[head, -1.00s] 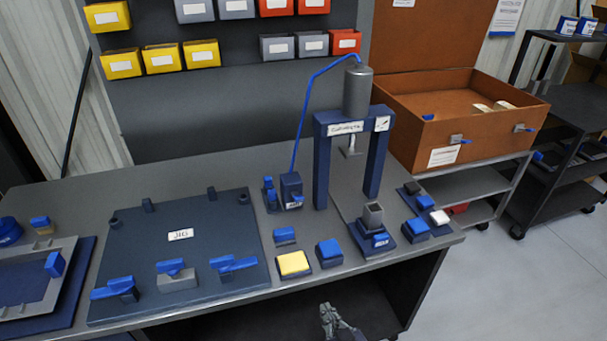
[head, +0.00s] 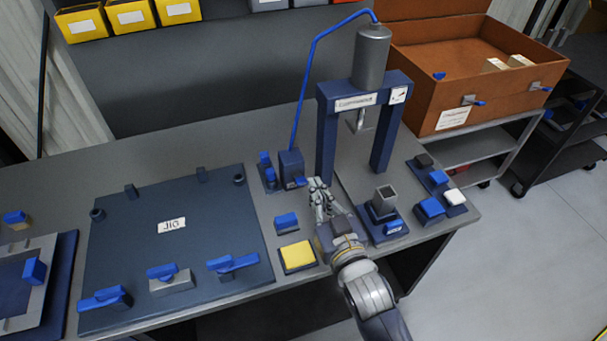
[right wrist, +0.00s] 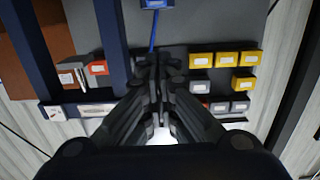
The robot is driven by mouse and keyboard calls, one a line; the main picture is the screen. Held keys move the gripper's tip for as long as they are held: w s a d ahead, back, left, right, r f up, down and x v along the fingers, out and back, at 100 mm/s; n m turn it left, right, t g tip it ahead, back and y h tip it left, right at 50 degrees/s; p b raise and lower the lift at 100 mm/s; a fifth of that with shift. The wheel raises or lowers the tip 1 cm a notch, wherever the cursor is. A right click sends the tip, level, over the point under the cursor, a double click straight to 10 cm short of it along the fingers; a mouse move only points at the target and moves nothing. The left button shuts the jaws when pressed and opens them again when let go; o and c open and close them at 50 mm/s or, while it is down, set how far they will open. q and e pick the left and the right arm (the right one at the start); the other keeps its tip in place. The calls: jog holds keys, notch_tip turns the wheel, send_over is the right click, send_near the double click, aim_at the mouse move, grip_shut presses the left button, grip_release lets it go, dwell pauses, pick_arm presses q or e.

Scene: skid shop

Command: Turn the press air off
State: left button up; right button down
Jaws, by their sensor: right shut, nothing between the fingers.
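The press (head: 363,115) is a dark blue frame with a grey cylinder (head: 371,57) on top. A blue air hose (head: 301,100) runs from the cylinder down to a small dark blue valve block (head: 291,166) on the bench, left of the press. A bright blue lever (head: 301,181) sits low on the block's right front side. My right gripper (head: 317,184) is shut and empty, just right of this lever; whether it touches cannot be told. In the right wrist view the shut fingers (right wrist: 155,62) point toward the hose (right wrist: 153,40). My left gripper is out of view.
A jig plate (head: 170,225) with blue clamps lies at left. A blue button block (head: 286,222) and a yellow button (head: 297,255) are left of my right forearm. A fixture (head: 384,202) stands in front of the press. A brown case (head: 465,95) is at right.

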jog(key=p, duration=0.2)
send_over(303, 182)
jog(key=shift+w+f, duration=0.15)
jog(key=shift+f, duration=0.05)
jog(key=shift+s+f, duration=0.2)
jog(key=shift+f, duration=1)
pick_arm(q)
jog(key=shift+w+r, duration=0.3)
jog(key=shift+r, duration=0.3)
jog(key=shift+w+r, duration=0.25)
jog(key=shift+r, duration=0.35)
pick_arm(e)
jog(key=shift+s+d+f, duration=0.1)
jog(key=shift+s+f, duration=0.3)
jog(key=shift+f, duration=0.35)
